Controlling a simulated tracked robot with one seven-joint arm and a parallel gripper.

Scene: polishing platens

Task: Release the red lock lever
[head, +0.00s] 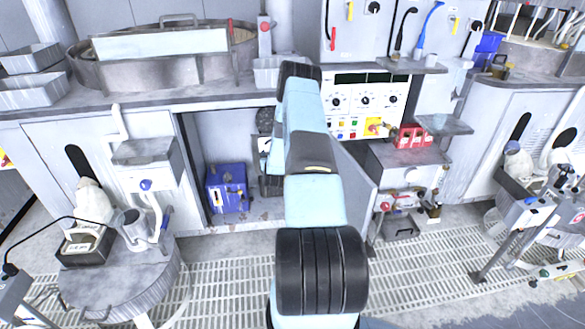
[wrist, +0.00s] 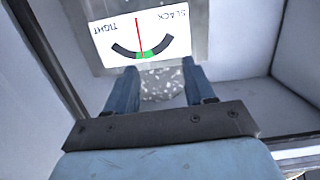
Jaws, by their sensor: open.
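I cannot make out a red lock lever for certain in either view. In the wrist view, my gripper (wrist: 160,68) points at a metal unit with its two blue fingers apart. A round, speckled metal part (wrist: 162,86) shows between the fingers, and I cannot tell whether they touch it. Just beyond it is a white gauge plate (wrist: 110,31), upside down, marked TIGHT and SLACK. Its red needle points to the green band. In the head view, my arm reaches toward the open bay under the bench and hides the gripper.
A blue box (head: 228,188) stands on the bay floor. An open cabinet door (head: 352,180) stands right of my arm. A control panel (head: 365,97) and red holder (head: 415,136) are behind it. A round side table (head: 120,280) is at lower left. Grating covers the floor.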

